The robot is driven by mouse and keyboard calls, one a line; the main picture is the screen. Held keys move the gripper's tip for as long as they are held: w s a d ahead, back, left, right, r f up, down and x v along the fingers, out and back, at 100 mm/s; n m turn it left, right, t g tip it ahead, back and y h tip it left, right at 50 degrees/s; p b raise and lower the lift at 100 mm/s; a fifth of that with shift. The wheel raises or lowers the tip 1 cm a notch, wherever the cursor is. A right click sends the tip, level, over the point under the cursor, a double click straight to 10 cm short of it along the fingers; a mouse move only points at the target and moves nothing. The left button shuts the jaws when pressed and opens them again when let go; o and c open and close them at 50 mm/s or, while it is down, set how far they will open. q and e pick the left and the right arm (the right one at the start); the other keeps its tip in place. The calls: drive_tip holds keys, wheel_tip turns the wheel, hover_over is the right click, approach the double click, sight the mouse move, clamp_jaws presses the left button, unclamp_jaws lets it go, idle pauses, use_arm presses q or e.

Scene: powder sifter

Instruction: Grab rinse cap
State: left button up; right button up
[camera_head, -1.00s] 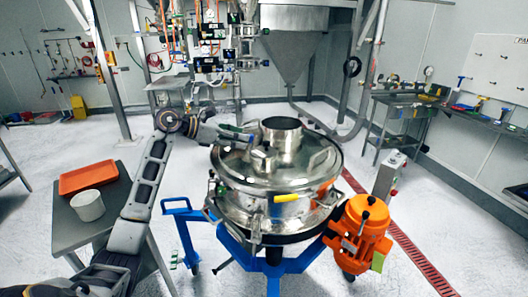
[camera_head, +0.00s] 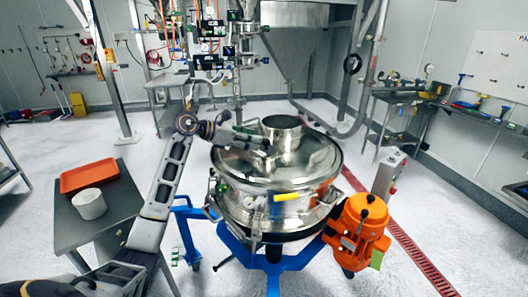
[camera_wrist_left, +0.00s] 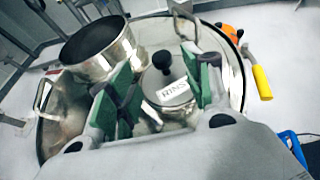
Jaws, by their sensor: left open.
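The rinse cap (camera_wrist_left: 166,88) is a round metal lid with a black knob and a white label whose visible letters read "RINS". It sits on top of the steel sifter (camera_head: 240,172), beside the wide open neck. In the left wrist view it lies between the spread green-padded fingers of my left gripper (camera_wrist_left: 158,66). I cannot tell whether the fingers touch it. In the head view my left gripper (camera_head: 264,147) is over the sifter lid, left of the neck, and the cap is mostly hidden there. My right gripper is not in view.
The steel neck (camera_head: 282,134) rises close to the gripper. Handles and a yellow-gripped clamp (camera_head: 285,197) line the sifter's rim. An orange motor (camera_head: 360,232) is at right. A side table at left holds an orange tray (camera_head: 89,176) and a white cup (camera_head: 89,205).

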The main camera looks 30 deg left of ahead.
sight(263, 150)
use_arm(q)
drive_tip(key=shift+p+x, duration=0.6)
drive_tip(key=shift+x, duration=1.95)
drive_tip(key=shift+s, duration=0.1)
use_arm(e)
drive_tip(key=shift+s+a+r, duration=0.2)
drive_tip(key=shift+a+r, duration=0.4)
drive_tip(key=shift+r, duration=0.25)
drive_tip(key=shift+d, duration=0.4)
use_arm(q)
clamp_jaws()
drive_tip(key=shift+r, duration=0.1)
